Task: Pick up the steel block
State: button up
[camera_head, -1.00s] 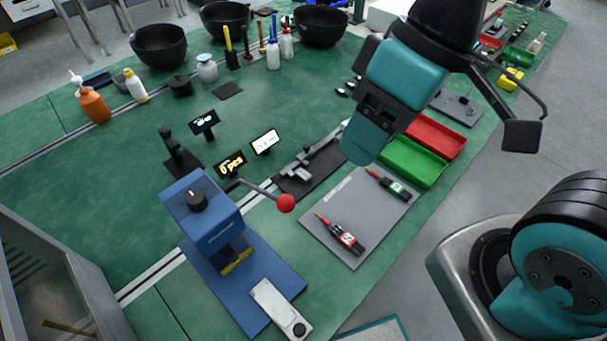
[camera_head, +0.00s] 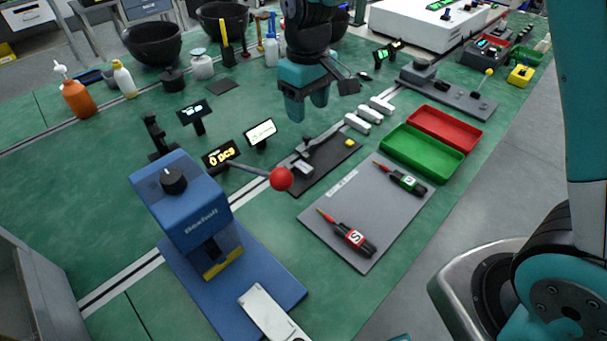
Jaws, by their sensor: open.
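A short row of pale, metallic-looking blocks lies on the green mat behind the clamp fixture: a near block (camera_head: 357,123), a middle block (camera_head: 370,114) and a far block (camera_head: 382,104). I cannot tell for sure which one is the steel block. My gripper (camera_head: 307,108) has teal fingers and hangs over the mat, to the left of the row in the picture. It is open, with nothing seen between its fingers. It looks apart from the blocks, but its height is hard to judge.
A black clamp fixture (camera_head: 325,170) lies in front of the row. A blue press (camera_head: 190,205) with a red-knobbed lever stands at the left front. A green tray (camera_head: 423,155), a red tray (camera_head: 445,131) and a grey mat (camera_head: 343,200) with two screwdrivers lie to the right.

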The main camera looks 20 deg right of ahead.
jog(key=p, duration=0.1)
send_over(307, 169)
jog(key=f, duration=1)
jog(key=shift+w+d+f, duration=0.15)
jog(key=shift+w+f, duration=0.15)
jog(key=shift+f, duration=0.1)
jog(key=shift+s+f+p, duration=0.2)
jog(key=shift+f+p, duration=0.1)
jog(key=shift+f, duration=1.1)
jog(key=shift+s+f+p, duration=0.15)
jog(key=shift+f+p, duration=0.1)
jog(key=shift+f, duration=1.1)
grip_shut()
jog(key=shift+r, duration=0.1)
